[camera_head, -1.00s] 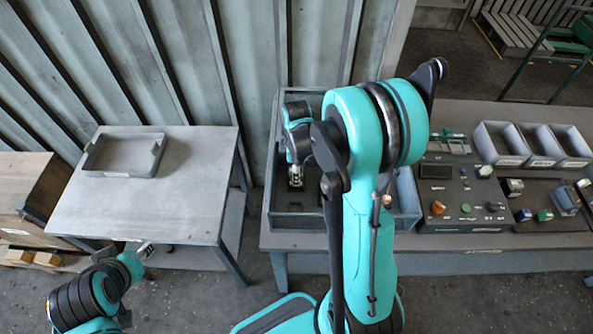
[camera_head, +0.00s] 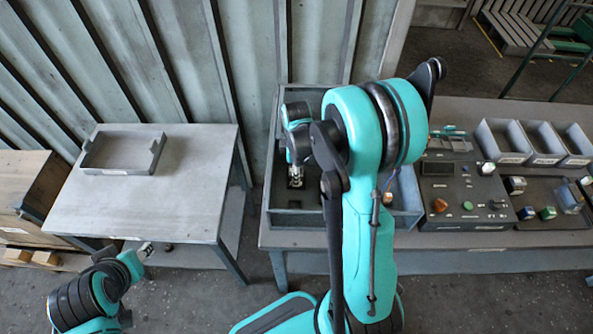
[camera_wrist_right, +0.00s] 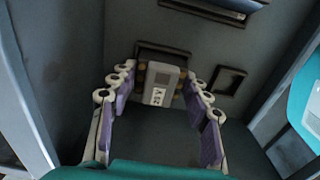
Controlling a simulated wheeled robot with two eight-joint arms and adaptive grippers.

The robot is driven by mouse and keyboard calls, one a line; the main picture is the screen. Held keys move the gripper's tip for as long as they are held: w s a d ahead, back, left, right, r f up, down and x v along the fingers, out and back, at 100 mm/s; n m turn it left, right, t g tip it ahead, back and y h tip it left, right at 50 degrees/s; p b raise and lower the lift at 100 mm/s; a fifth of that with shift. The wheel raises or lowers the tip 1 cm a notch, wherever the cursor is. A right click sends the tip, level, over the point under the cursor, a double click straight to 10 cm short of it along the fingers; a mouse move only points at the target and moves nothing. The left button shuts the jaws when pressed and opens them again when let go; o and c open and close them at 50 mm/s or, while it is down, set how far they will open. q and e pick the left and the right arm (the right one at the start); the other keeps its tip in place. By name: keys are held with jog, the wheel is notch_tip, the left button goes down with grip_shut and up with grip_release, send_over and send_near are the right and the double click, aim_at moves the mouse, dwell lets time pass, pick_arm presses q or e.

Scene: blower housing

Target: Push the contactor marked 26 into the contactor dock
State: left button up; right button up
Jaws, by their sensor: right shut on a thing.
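In the right wrist view my right gripper (camera_wrist_right: 160,78) is closed on a small grey block with a pale marked label, the contactor (camera_wrist_right: 160,88). The label is too small to read surely. A dark rectangular frame (camera_wrist_right: 164,47), which looks like the dock, lies just beyond the contactor's far end; I cannot tell whether the contactor is inside it. In the head view my right gripper (camera_head: 295,184) is low inside a grey open housing (camera_head: 300,219), and my arm hides part of it. My left gripper (camera_head: 146,249) hangs in front of the left table, its jaws unclear.
A second dark frame (camera_wrist_right: 228,80) is to the right of the contactor. Housing walls stand close around the right gripper. A control panel (camera_head: 462,200) and grey bins (camera_head: 503,157) are on the right bench. A shallow tray (camera_head: 122,168) sits on the left table (camera_head: 150,210), otherwise bare.

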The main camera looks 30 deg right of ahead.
jog(key=shift+f, duration=0.15)
jog(key=o, duration=1.1)
jog(key=shift+o, duration=0.2)
notch_tip(320, 180, up, 12)
